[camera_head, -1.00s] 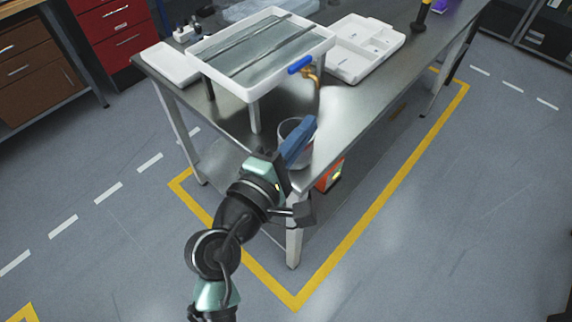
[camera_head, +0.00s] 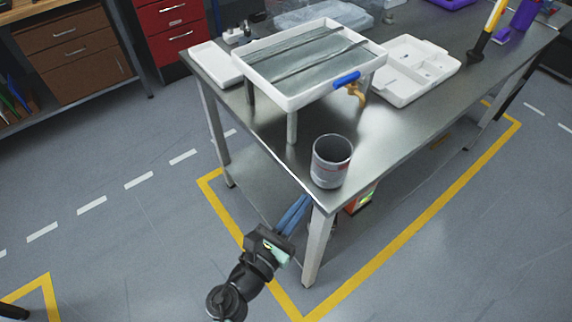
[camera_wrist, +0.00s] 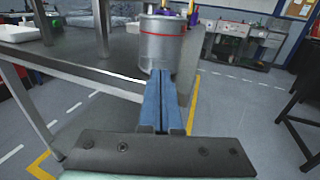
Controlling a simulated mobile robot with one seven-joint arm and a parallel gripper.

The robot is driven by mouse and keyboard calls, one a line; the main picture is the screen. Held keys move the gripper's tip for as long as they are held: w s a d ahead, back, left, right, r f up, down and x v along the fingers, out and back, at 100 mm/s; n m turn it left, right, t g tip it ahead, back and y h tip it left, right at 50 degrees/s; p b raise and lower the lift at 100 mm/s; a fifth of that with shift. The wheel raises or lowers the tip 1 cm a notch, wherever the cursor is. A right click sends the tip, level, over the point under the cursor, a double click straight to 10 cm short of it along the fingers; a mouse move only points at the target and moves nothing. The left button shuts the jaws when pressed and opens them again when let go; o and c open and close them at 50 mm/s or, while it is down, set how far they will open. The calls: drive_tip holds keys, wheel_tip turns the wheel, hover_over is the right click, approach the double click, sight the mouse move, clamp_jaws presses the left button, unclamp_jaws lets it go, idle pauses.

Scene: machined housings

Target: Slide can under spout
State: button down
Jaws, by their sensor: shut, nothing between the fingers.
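The can (camera_head: 331,161) is an open-topped grey metal cylinder with a red line, standing upright near the table's front corner. It also shows in the wrist view (camera_wrist: 160,45), straight beyond my fingers. The spout (camera_head: 354,91) is a brass tap with a blue handle on the front rim of a raised white tray (camera_head: 272,101), behind and slightly right of the can. My gripper (camera_head: 303,200) has blue fingers, closed together and empty. It is at the table's front edge, left of and nearer than the can. In the wrist view the fingertips (camera_wrist: 161,75) overlap the can's lower part; contact cannot be told.
The steel table (camera_head: 400,140) has free surface between the can and the spout. The tray's legs (camera_head: 292,127) stand left of that space. A white compartment tray (camera_head: 425,75) lies behind to the right. An orange object (camera_head: 362,197) sits below the tabletop.

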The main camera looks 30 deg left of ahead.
approach(337, 157)
drive_tip(key=shift+s, duration=0.15)
idle(0.3)
drive_tip(key=w+b, duration=0.1)
drive_tip(key=w, duration=0.5)
drive_tip(key=shift+w+b, duration=0.35)
drive_tip(key=shift+w, duration=0.05)
